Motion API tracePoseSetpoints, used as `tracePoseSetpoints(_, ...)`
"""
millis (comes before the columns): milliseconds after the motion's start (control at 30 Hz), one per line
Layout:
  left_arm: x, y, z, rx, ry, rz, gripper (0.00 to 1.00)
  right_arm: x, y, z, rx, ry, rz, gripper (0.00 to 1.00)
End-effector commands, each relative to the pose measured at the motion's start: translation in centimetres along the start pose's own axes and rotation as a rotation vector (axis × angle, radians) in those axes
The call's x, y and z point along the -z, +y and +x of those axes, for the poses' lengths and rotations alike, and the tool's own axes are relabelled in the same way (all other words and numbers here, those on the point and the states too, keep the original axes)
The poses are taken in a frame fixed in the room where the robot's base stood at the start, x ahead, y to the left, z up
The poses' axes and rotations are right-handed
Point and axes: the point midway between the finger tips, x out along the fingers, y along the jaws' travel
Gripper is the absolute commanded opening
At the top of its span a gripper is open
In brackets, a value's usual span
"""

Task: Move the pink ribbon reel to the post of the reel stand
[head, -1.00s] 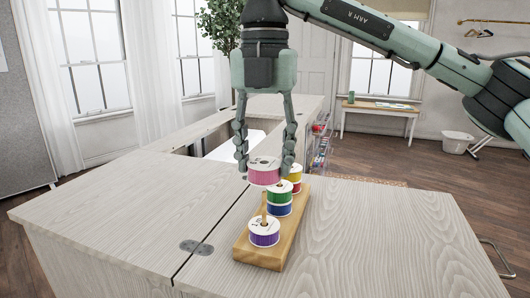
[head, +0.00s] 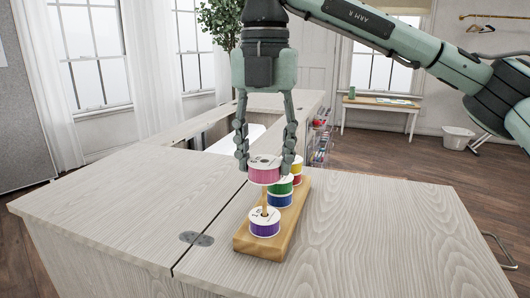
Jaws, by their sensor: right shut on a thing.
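The pink ribbon reel (head: 264,175) is between the fingers of my right gripper (head: 264,163), which is shut on it. It is held upright, off the table, in front of the back part of the reel stand (head: 289,236). The stand is a wooden block with posts. A purple reel (head: 264,228) sits around the front post (head: 265,199), whose upper part shows below the pink reel; I cannot tell whether the post tip enters it. A green reel (head: 282,187) over a blue reel (head: 279,201) stands behind, partly covered. My left gripper is not in view.
The pale wooden cabinet top (head: 390,230) is clear to the right and left of the stand.

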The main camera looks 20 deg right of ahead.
Motion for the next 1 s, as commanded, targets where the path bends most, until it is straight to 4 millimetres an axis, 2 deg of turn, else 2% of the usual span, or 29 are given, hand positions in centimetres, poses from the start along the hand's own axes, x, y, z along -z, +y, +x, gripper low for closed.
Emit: tracePoseSetpoints(1000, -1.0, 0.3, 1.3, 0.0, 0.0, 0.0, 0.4, 0.0, 0.0, 2.3, 0.0, 0.0, 0.0, 0.23)
